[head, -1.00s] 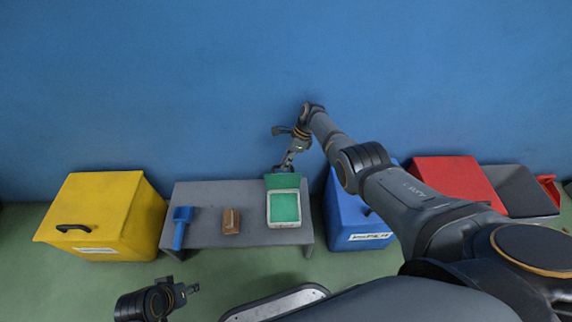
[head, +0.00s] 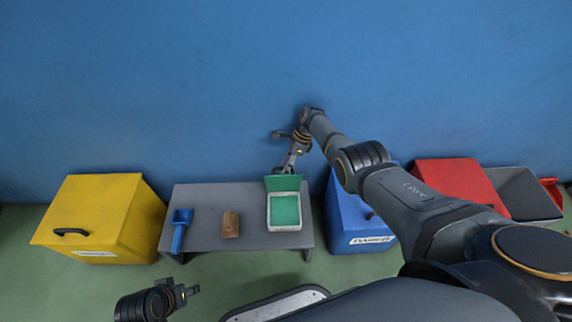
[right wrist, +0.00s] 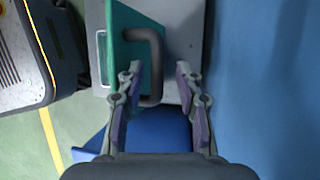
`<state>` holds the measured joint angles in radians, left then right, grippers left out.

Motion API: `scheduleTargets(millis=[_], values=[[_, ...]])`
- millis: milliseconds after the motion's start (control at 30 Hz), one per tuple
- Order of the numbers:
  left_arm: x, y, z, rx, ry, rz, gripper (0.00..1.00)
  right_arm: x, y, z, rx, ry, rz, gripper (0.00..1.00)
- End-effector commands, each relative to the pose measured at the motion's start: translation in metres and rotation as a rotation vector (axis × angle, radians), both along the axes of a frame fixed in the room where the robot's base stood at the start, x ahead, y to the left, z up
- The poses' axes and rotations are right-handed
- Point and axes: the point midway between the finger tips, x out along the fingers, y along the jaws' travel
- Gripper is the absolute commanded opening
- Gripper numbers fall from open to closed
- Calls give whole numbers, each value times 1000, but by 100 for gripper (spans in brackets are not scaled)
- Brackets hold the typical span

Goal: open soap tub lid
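The soap tub (head: 271,222) is a pale, shallow box with a green inside, on the right part of the grey bench in the head view. Its green lid (head: 283,183) stands raised along the tub's back edge. My right gripper (head: 287,168) is just behind the lid. In the right wrist view the lid (right wrist: 124,45) shows from its outer side with a grey loop handle (right wrist: 157,60). The right gripper's fingers (right wrist: 160,82) are spread apart, with part of the handle between them. My left gripper (head: 188,293) is low at the left, away from the tub; its opening is too small to judge.
On the grey bench (head: 206,197) lie a blue scoop (head: 179,232) and a brown block (head: 230,225). A yellow bin (head: 100,212) stands left of it. A blue bin (head: 345,220) and a red bin (head: 460,182) stand to the right. The blue wall (head: 200,80) is close behind.

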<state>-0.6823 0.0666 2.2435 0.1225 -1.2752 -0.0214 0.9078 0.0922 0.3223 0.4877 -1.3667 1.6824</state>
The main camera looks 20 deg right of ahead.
Motion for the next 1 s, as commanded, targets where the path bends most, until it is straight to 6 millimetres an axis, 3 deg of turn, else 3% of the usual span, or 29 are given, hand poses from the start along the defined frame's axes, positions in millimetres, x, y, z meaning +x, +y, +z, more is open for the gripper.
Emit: scheduleTargets(millis=[300, 500, 700, 1000], values=[[-2, -1, 1, -2, 4, 1, 40, 3, -3, 6, 0, -5, -2, 36], [-1, 0, 1, -1, 2, 1, 40, 3, -12, 27, -1, -7, -2, 36], [0, 0, 1, -1, 1, 1, 40, 5, -27, 60, -1, -5, -1, 36], [0, 0, 1, 0, 0, 1, 40, 6, -31, 70, 0, -3, 0, 36]])
